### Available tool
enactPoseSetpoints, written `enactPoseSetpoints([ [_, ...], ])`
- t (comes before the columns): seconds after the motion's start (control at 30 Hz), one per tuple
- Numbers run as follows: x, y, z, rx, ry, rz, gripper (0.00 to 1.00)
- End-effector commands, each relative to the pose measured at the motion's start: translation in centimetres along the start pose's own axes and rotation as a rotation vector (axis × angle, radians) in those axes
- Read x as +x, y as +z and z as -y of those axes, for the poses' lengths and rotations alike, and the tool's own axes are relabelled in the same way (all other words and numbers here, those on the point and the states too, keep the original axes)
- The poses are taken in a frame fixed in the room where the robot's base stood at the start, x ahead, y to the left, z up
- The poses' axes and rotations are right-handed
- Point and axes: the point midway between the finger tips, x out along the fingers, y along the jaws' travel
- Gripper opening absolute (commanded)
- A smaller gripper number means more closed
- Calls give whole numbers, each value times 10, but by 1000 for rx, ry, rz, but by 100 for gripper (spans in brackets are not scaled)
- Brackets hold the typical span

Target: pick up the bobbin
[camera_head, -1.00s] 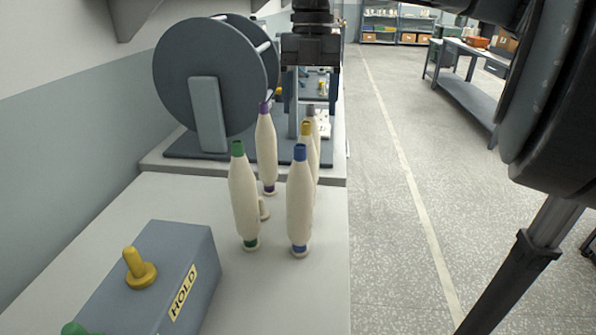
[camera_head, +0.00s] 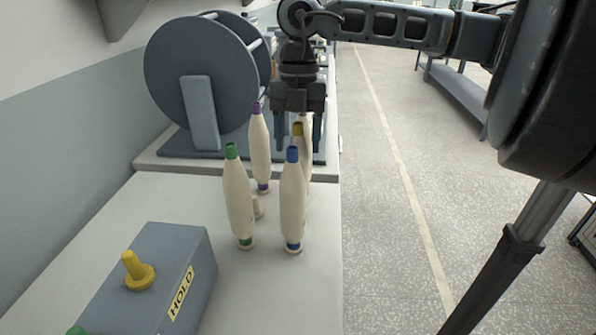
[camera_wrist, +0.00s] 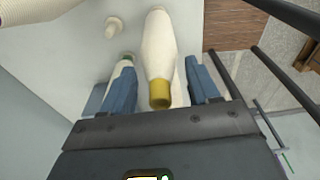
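Several cream bobbins with coloured tips stand upright on the white table. The green-tipped (camera_head: 238,200) and blue-tipped (camera_head: 293,205) bobbins are nearest, the purple-tipped one (camera_head: 260,150) is behind them. The yellow-tipped bobbin (camera_head: 299,140) is partly hidden by the blue one. Another bobbin behind it is mostly hidden. My gripper (camera_head: 298,138) points down over the rear bobbins. In the wrist view my gripper (camera_wrist: 163,80) is open, with the yellow-tipped bobbin (camera_wrist: 158,45) between its blue fingers and gaps on both sides. A bobbin (camera_wrist: 122,68) is partly behind the left finger.
A small pale peg (camera_head: 257,208) stands among the bobbins. A grey HOLD box (camera_head: 150,275) with a yellow knob is at front left. A large dark reel (camera_head: 195,80) stands behind left. The table's right edge is close to the bobbins; open floor lies beyond.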

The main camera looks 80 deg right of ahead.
Motion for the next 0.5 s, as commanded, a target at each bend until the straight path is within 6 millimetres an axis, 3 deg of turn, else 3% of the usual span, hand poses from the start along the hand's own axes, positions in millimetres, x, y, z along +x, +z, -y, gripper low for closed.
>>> enactPoseSetpoints([
  [0.07,0,0,0,0,0,0,52],
  [0.5,0,0,0,0,0,0,10],
])
